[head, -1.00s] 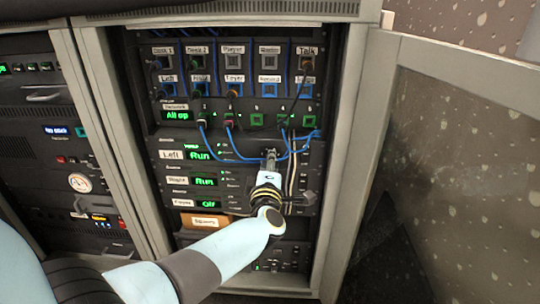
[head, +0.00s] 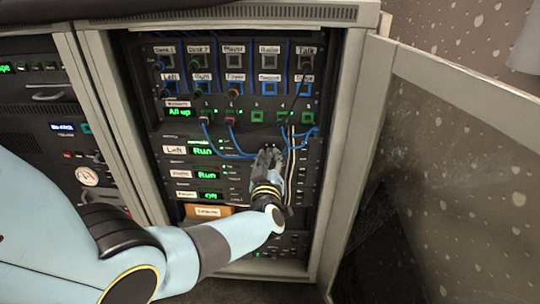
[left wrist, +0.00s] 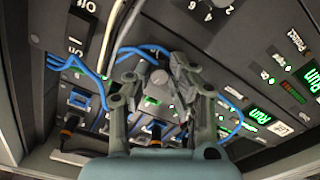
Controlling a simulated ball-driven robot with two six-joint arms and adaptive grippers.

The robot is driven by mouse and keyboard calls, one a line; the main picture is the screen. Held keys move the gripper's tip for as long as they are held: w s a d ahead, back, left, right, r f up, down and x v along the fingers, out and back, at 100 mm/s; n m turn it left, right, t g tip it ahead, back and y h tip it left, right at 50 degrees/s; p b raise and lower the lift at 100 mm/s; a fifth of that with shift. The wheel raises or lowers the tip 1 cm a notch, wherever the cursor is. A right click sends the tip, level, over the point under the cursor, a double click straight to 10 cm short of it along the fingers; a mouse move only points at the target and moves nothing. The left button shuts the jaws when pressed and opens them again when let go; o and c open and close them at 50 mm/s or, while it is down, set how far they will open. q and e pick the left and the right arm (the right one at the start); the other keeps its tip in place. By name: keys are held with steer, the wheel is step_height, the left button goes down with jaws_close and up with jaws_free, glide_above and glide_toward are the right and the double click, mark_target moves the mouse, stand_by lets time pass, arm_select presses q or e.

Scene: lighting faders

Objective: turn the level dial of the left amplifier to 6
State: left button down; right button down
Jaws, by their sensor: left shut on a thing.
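The left amplifier is the panel with the "Left" label (head: 174,150) and a green "Run" display (head: 202,151). My left gripper (head: 268,154) is at the right part of this panel, below the blue cables. In the left wrist view my left gripper (left wrist: 158,76) has its fingers on both sides of a grey round knob, the level dial (left wrist: 159,80), and is shut on it. The fingers hide its scale, so I cannot read its setting. My right gripper is not in view.
Blue cables (head: 228,152) hang just above the gripper; they also pass close to the fingers in the left wrist view (left wrist: 128,50). Another dial (left wrist: 208,8) with numbers is nearby. The "Right" amplifier display (head: 206,175) is below. An open cabinet door (head: 440,180) stands at right.

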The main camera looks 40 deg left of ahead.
arm_select(q)
steer(key=shift+m, duration=0.8)
steer(key=shift+f+m, duration=0.1)
steer(key=shift+m, duration=0.2)
steer(key=c, duration=1.2)
jaws_free()
steer(key=shift+s, duration=0.1)
steer(key=v, duration=1.2)
